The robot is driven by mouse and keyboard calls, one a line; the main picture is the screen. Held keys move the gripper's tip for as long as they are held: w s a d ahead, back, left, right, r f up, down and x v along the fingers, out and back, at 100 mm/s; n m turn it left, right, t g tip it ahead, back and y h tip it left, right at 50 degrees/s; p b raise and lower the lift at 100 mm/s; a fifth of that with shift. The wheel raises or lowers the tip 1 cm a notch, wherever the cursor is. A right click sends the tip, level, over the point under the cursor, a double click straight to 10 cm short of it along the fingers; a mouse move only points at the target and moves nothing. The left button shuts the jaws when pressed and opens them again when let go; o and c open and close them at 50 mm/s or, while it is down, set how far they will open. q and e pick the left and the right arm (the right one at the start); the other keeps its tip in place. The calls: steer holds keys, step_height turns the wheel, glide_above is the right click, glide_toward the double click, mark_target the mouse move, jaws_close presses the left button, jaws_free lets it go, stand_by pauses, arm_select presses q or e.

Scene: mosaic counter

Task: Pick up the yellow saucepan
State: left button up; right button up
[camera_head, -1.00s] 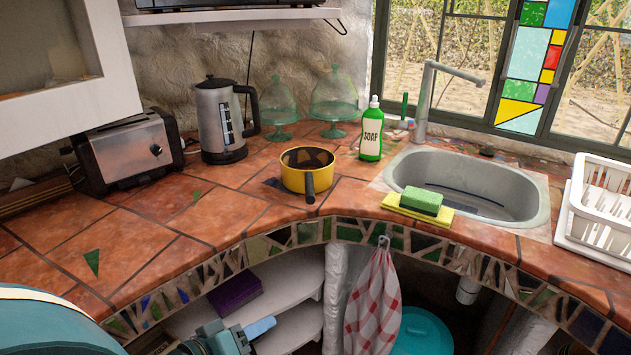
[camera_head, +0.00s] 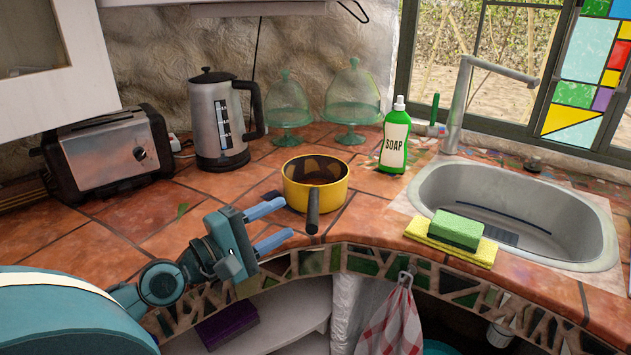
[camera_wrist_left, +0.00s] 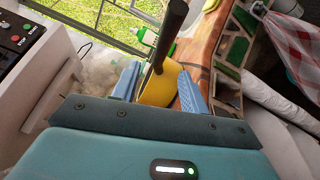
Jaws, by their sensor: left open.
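The yellow saucepan (camera_head: 315,186) stands upright on the tiled counter, its dark handle (camera_head: 313,212) pointing toward the counter's front edge. My left gripper (camera_head: 273,225) is open and empty, just left of the handle, with its two blue fingers pointing toward it. In the left wrist view the yellow saucepan (camera_wrist_left: 158,88) and its dark handle (camera_wrist_left: 171,35) appear between the open fingers of my left gripper (camera_wrist_left: 160,88). I cannot tell from this view how far the handle is from the fingers. My right gripper is not in view.
A green soap bottle (camera_head: 395,140) stands right of the pan, near the sink (camera_head: 440,192) and a green sponge (camera_head: 457,229). A kettle (camera_head: 217,120) and toaster (camera_head: 110,158) stand at the left. Two glass domes (camera_head: 352,105) are behind. A checked towel (camera_head: 393,325) hangs below the counter edge.

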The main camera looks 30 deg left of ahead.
mark_target(313, 196)
arm_select(q)
steer(key=p+x, duration=0.1)
steer(key=x, duration=0.2)
steer(key=p+x, duration=0.2)
steer(key=x, duration=0.2)
steer(key=shift+w+a+r, duration=0.1)
steer(key=shift+w+a, duration=0.05)
steer(key=shift+w, duration=0.25)
steer(key=shift+w+d, duration=0.2)
steer(key=shift+w, duration=0.4)
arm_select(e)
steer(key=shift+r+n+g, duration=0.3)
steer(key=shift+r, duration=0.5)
arm_select(q)
steer(key=c, duration=0.6)
jaws_close()
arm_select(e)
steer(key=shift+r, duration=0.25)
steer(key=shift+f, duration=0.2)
